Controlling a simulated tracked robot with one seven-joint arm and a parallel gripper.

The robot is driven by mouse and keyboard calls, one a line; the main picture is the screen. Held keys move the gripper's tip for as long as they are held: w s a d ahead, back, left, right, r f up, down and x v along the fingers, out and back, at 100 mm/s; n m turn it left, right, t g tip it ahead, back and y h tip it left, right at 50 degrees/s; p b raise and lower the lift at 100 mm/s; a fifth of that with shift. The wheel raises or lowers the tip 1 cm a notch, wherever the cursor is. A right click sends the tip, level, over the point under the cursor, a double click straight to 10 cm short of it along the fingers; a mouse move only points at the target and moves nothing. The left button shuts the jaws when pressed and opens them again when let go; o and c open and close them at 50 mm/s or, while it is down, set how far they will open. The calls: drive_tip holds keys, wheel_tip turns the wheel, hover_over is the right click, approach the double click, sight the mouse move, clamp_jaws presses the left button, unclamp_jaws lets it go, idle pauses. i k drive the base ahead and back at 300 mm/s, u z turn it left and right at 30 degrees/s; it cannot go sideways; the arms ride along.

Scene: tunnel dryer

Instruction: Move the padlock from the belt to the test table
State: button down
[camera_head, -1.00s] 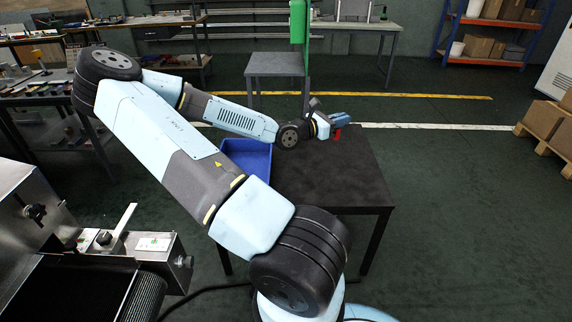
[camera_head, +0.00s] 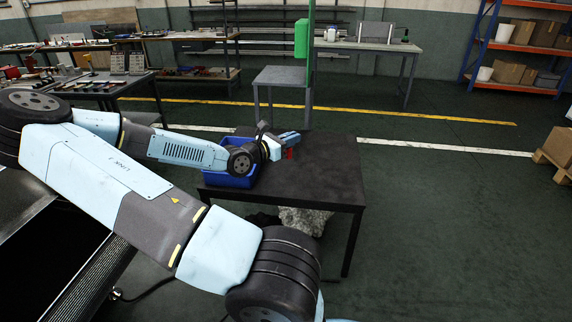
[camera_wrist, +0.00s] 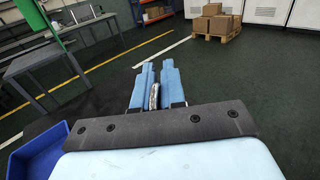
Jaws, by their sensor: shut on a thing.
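My gripper (camera_head: 294,137) is shut on the padlock (camera_head: 289,153), whose red body hangs just below the fingers in the head view. In the wrist view, a silvery part of it, seemingly the shackle (camera_wrist: 154,96), shows between the two blue fingers; the red body is hidden there. The test table (camera_head: 315,180) is a black-topped table. My gripper and the padlock appear over its far side; I cannot tell the height above the top. The belt (camera_head: 75,290) is dark and lies at the lower left, partly behind my arm.
A blue bin (camera_head: 228,180) stands at the table's left side, partly behind my arm; it also shows in the wrist view (camera_wrist: 38,150). The table's middle and right are clear. A grey rough lump (camera_head: 304,220) is under the table. A green post (camera_head: 310,60) stands behind.

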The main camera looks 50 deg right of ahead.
sight(245, 136)
drive_tip(key=u, duration=0.45)
drive_tip(key=k, duration=0.5)
drive_tip(key=u, duration=0.05)
drive_tip(key=i, duration=0.65)
drive_tip(key=z, duration=1.3)
drive_tip(key=i, duration=1.3)
